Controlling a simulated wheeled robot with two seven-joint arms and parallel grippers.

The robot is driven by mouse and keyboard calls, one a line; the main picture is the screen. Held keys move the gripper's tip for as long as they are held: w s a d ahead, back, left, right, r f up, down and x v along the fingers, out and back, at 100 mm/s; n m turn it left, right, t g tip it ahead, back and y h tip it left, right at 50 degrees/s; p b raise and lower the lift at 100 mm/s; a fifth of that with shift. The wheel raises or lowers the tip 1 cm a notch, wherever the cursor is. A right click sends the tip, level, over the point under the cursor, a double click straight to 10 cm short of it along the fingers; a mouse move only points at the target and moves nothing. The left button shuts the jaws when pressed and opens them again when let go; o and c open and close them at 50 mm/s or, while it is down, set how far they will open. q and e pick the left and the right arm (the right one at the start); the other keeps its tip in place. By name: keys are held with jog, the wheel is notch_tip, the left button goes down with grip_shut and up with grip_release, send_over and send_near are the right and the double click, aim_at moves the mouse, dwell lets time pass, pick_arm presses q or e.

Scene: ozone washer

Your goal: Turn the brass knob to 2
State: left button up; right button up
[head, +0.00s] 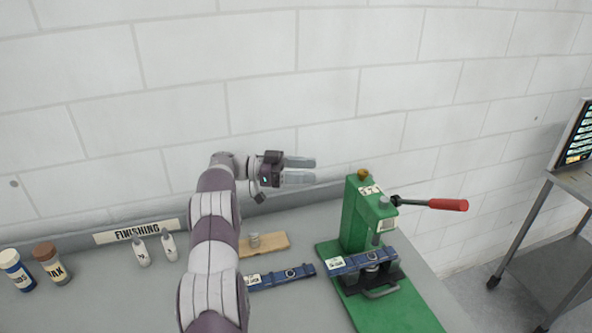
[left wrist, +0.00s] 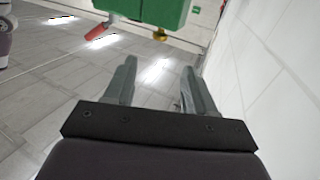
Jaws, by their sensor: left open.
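The brass knob (head: 363,174) sits on top of the green press (head: 357,220), above a white label (head: 371,190) whose numbers are too small to read. The left wrist view shows the green press upside down at its top edge, with the brass knob (left wrist: 160,38) beyond the fingertips. My left gripper (head: 315,170) is open and empty, pointing right, to the left of the knob and apart from it. Its spread fingers (left wrist: 158,70) also show in the left wrist view. My right gripper is not in view.
The press has a lever with a red handle (head: 448,205) reaching right. A blue strap (head: 362,260) lies across the press, another (head: 282,277) on the bench. A wooden block (head: 272,244), small white bottles and two jars stand left. The wall runs close behind.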

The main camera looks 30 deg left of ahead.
aim_at(359, 173)
pick_arm(q)
jog(key=shift+w+d, duration=0.15)
jog(key=shift+d, duration=0.2)
notch_tip(359, 173, up, 5)
jog(key=p, duration=0.3)
jog(key=shift+f, duration=0.1)
jog(key=shift+c, duration=0.2)
jog(key=s+d+f+n+t+y+p, duration=0.3)
jog(key=d+f+n+t+y+p, duration=0.1)
jog(key=f+n+t, duration=0.15)
jog(key=shift+m, duration=0.55)
jog(key=p+x, duration=0.2)
jog(key=x, duration=0.2)
jog(key=p+x, duration=0.1)
jog(key=x, duration=0.3)
jog(key=r+p+x, duration=0.1)
jog(key=p+x, duration=0.1)
jog(key=x, duration=0.2)
jog(key=shift+p, duration=0.3)
jog(key=shift+w+d+f, duration=0.15)
